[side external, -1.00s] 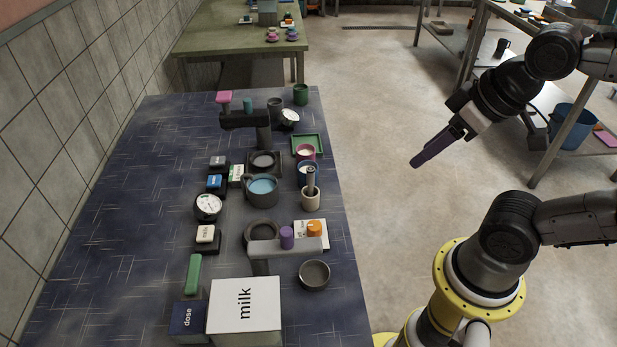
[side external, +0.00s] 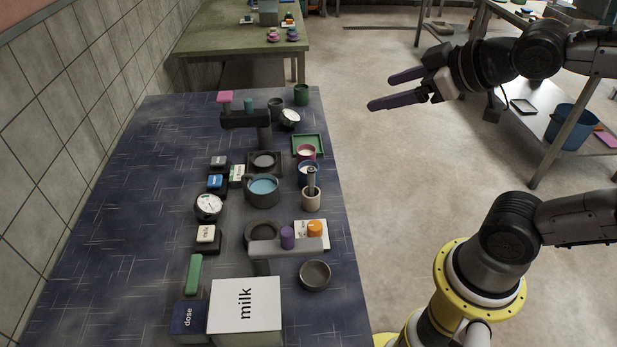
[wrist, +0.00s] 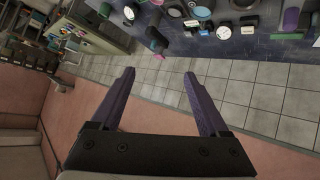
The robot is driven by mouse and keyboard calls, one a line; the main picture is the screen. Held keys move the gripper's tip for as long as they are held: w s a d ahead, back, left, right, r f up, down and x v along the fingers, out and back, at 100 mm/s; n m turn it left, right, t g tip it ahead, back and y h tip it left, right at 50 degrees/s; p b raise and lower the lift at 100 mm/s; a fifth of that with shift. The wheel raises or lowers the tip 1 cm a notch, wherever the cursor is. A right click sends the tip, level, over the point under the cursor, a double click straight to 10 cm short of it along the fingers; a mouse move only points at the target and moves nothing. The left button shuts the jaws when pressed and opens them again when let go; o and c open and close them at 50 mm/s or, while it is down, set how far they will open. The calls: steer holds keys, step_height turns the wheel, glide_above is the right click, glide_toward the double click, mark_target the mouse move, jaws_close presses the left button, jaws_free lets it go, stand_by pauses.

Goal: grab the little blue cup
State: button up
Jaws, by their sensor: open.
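The little blue cup (side external: 305,168) stands near the right edge of the dark blue table in the side external view. It is partly hidden by a beige cup (side external: 311,198) with a grey stick-like thing in it. A magenta cup with pale contents (side external: 306,153) stands just behind it. My gripper (side external: 379,91) is open and empty, in the air to the right of the table and well away from the cup. In the wrist view its two purple fingers (wrist: 159,73) are spread with nothing between them. I cannot make out the blue cup for certain there.
A larger grey pot with blue contents (side external: 262,190) stands left of the cup. A green tray (side external: 309,146) lies behind it. A dark stand (side external: 246,120), a grey stand (side external: 275,248) and a milk box (side external: 245,308) rise from the table. The table's left side is mostly clear.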

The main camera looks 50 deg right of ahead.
mark_target(301, 166)
steer(key=w+n+t+y, duration=0.1)
steer(key=w+n+t, duration=0.3)
steer(key=w, duration=0.7)
steer(key=w+f+n+y, duration=0.3)
steer(key=w+f, duration=0.1)
steer(key=f, duration=0.1)
steer(key=s+d+f+m, duration=0.2)
steer(key=s+f, duration=0.1)
steer(key=f, duration=0.4)
steer(key=s+d+f+m+t, duration=0.1)
steer(key=s+d+f+m, duration=0.2)
steer(key=f, duration=0.5)
steer(key=s+f+m, duration=0.2)
steer(key=s+f, duration=0.2)
steer(key=f, duration=0.3)
steer(key=x, duration=0.7)
steer(key=shift+w+f, duration=0.2)
steer(key=shift+w, duration=0.1)
steer(key=shift+x, duration=2.65)
steer(key=shift+a+f, duration=0.1)
steer(key=shift+a, duration=0.05)
